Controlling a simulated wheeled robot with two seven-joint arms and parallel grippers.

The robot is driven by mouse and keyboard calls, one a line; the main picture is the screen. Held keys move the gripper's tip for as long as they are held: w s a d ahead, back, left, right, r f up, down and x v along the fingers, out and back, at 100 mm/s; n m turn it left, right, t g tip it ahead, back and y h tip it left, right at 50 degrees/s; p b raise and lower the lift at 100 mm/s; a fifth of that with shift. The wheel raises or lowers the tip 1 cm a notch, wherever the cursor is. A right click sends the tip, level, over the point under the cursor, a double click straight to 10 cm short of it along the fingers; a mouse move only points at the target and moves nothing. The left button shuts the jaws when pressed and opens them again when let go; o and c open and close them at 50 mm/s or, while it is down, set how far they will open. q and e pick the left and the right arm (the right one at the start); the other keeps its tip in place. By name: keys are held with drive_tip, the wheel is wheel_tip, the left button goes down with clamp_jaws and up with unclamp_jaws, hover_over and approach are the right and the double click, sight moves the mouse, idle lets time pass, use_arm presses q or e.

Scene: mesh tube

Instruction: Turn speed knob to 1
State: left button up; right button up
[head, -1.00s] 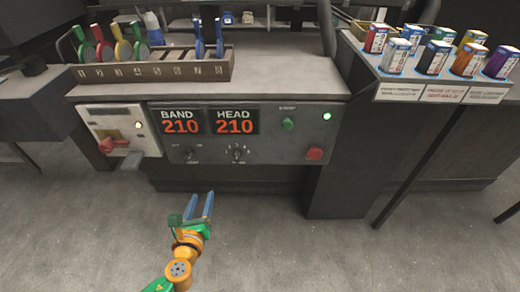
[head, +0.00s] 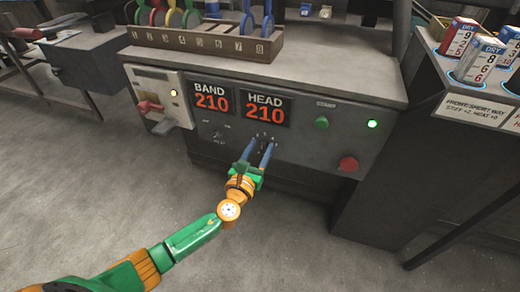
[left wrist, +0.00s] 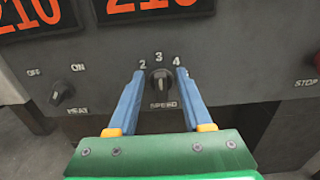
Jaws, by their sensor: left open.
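The dark speed knob (left wrist: 159,83) sits on the grey panel above the word SPEED, with the numbers 2, 3 and 4 visible around it. Its pointer looks roughly upright, towards 3. The number 1 cannot be seen. My left gripper (left wrist: 160,74) is open, with one blue finger on each side of the knob; I cannot tell whether either finger touches it. In the head view my left gripper (head: 260,146) reaches the panel at the speed knob, which its fingers partly hide. My right gripper is not in view.
The heat knob (left wrist: 62,95) is left of the speed knob, and a red stop button (head: 348,164) is to the right. A green button (head: 321,123) sits above it. A red lever (head: 150,106) is further left.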

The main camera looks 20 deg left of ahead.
use_arm(q)
clamp_jaws()
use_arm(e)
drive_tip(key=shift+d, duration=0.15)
